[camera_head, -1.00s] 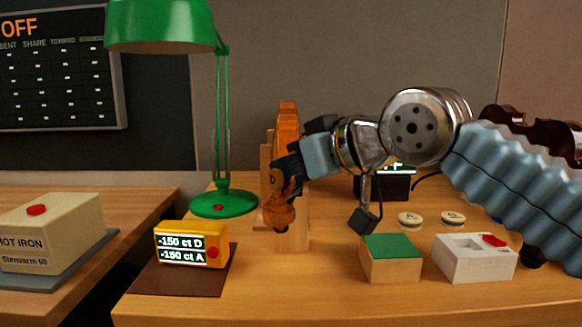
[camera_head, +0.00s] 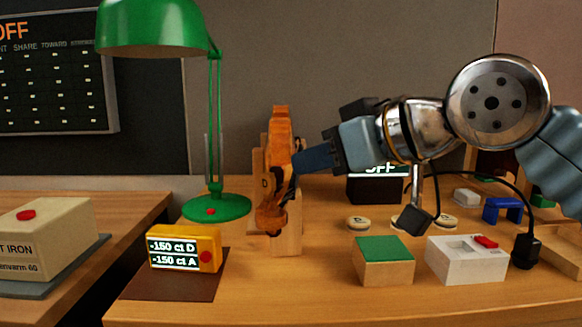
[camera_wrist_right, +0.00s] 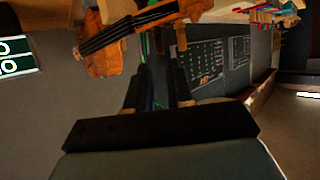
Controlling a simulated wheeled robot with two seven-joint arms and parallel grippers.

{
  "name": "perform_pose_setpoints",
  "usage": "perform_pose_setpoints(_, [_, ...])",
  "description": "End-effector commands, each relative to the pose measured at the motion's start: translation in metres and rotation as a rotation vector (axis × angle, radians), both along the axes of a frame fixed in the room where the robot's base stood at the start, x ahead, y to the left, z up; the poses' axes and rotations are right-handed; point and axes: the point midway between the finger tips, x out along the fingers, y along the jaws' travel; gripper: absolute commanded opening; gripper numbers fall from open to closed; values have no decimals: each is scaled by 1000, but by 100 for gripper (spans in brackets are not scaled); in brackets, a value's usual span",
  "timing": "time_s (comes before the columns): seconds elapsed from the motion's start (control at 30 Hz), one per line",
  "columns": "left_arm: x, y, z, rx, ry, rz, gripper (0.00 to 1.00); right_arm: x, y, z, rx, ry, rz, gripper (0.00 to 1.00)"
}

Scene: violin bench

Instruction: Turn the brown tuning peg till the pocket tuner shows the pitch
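The yellow pocket tuner (camera_head: 186,248) stands on a dark brown mat at the front left. Its display reads -150 ct D and -150 ct A. The orange-brown violin head (camera_head: 279,150) stands against a wooden stand in the middle; a letter D shows beside it. My right gripper (camera_head: 294,165) reaches in from the right, its fingertips beside the violin head. In the right wrist view its two dark fingers (camera_wrist_right: 160,88) stand apart with a gap between. The violin body and strings (camera_wrist_right: 125,38) show beyond them. I cannot single out the brown peg. My left gripper is out of view.
A green lamp (camera_head: 217,208) stands left of the violin. A green-topped block (camera_head: 383,262), a white box with a red button (camera_head: 466,262) and a black display (camera_head: 376,188) lie to the right. The bench front between tuner and block is clear.

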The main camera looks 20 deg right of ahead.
Motion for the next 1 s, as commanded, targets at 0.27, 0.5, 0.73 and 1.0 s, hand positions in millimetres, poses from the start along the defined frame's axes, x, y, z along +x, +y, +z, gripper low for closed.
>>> perform_pose_setpoints(0.27, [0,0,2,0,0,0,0,-46,-23,22,1,-1,-1,22])
perform_pose_setpoints(0.5, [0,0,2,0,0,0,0,-56,-28,25,0,2,0,22])
perform_pose_setpoints(0.73, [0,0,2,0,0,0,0,-56,-28,25,0,2,0,22])
perform_pose_setpoints(1.0, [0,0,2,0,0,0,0,-55,-28,25,0,1,0,22])
